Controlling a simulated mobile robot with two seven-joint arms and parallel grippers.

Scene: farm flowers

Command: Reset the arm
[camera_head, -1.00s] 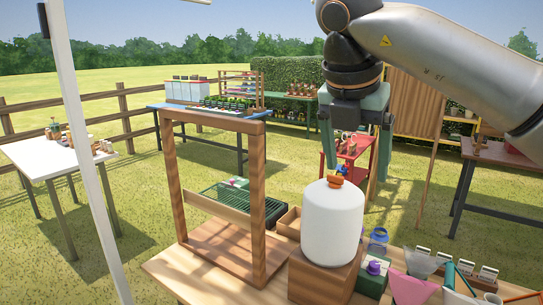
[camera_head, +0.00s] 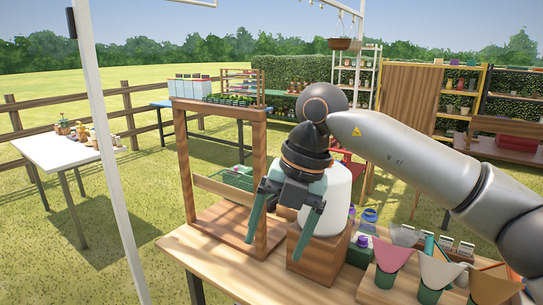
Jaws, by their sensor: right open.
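My right arm comes in from the right and reaches across the middle of the view. My right gripper (camera_head: 277,246) points down with its two green fingers spread, and nothing shows between them. It hangs in front of the white tank (camera_head: 337,200), hiding the tank's top and left side. The tank stands upright on a wooden block (camera_head: 321,257). The left finger overlaps the right post of the wooden frame (camera_head: 184,165) in the picture; I cannot tell whether they touch. My left gripper is out of view.
The wooden workbench (camera_head: 240,274) has bare room at its front left. Several cone-shaped pots, one of them a pink cone (camera_head: 393,256), stand at its right. A white table (camera_head: 64,151) is at the far left, and shelves stand at the back right.

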